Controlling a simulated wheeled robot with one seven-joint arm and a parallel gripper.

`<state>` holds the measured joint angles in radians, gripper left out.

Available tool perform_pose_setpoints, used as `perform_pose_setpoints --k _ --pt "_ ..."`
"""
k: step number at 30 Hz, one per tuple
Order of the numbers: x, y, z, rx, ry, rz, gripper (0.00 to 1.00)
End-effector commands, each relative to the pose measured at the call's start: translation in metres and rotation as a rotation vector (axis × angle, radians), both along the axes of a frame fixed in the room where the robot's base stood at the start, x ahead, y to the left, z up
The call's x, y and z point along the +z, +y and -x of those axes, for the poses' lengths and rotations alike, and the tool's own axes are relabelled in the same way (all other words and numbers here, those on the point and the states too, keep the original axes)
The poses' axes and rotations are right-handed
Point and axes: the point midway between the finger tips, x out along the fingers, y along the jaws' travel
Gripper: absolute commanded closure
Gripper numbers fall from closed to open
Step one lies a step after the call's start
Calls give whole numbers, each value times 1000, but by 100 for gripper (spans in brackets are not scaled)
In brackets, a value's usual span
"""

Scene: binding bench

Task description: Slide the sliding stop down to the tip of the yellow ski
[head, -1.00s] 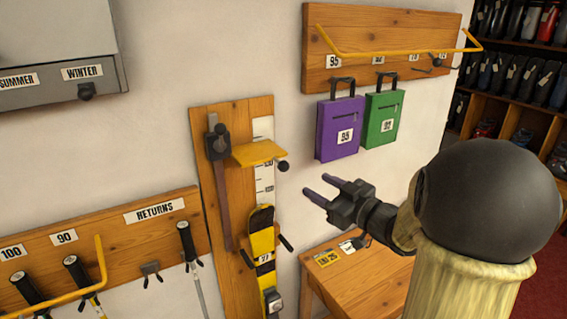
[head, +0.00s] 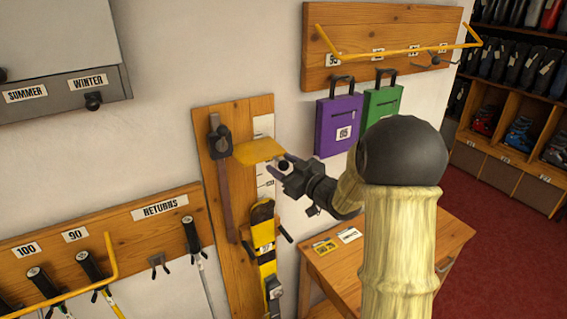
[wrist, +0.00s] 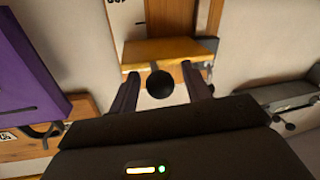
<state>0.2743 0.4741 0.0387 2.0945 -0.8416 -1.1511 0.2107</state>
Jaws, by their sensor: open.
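The yellow sliding stop (head: 258,151) sits on the scale of the wooden measuring board, above the ski, with a gap between them. It also shows in the wrist view (wrist: 170,52), with its round black knob (wrist: 160,85) in front. The yellow ski (head: 263,236) stands upright against the board, its dark tip (head: 262,209) uppermost. My gripper (head: 281,167) is open at the stop's right end. In the wrist view its two fingers (wrist: 160,92) stand on either side of the knob, with room visible around it. Contact cannot be told.
A purple bag (head: 339,124) and a green bag (head: 382,104) hang to the right, partly behind my arm. A wooden table (head: 400,250) with cards stands below. Pegs (head: 285,232) hold the ski's sides. The returns rack (head: 150,225) with poles is at left.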

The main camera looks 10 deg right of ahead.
Motion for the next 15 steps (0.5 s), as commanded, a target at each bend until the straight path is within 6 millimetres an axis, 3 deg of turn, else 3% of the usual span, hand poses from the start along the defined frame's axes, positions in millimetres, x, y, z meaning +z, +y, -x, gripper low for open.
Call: perform_pose_setpoints --k 4,11,15 --pt "0 0 0 0 0 0 54" --pt "0 0 0 0 -1 0 99" --pt "0 0 0 0 -1 0 100"
